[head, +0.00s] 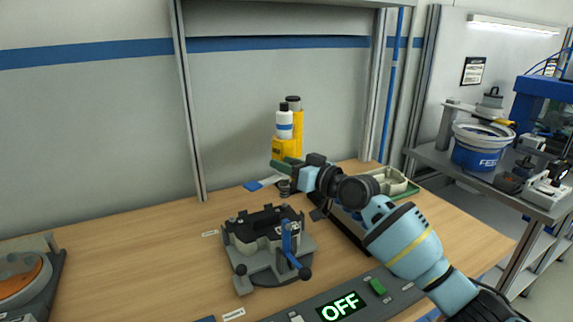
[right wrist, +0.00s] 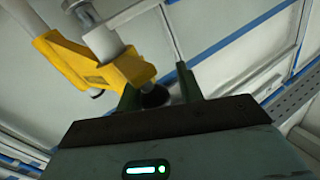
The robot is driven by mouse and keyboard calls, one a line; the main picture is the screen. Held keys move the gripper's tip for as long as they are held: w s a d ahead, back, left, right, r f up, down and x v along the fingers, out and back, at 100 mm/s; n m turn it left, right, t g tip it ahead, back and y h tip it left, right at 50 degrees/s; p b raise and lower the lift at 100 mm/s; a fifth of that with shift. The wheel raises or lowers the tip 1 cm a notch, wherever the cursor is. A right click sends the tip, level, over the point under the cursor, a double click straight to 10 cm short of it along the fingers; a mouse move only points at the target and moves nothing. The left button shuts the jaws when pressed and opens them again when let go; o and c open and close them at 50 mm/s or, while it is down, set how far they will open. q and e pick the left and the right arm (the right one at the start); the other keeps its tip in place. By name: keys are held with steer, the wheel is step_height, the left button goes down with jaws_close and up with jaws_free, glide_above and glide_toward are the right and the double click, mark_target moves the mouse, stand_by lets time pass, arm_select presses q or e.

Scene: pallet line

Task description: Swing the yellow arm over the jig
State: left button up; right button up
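The yellow arm (head: 284,147) stands at the back of the wooden bench, with a white blue-banded bottle (head: 284,125) on it. The jig (head: 240,262), a grey fixture with a dark part and a blue lever, sits in front of it. My right gripper (head: 277,164) is at the yellow arm's lower front end. In the right wrist view, the yellow arm (right wrist: 82,66) reaches to my right gripper (right wrist: 158,88). Its green fingers are apart, with a dark round piece showing between them; contact is unclear. My left gripper is out of view.
A panel with a lit OFF display (head: 341,306) and green button runs along the front edge. A pale tray (head: 398,184) is partly hidden behind my right arm. A fixture with an orange disc (head: 20,278) stands far left.

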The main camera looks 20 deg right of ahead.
steer(key=v, duration=0.7)
steer(key=shift+s, duration=0.2)
stand_by(0.4)
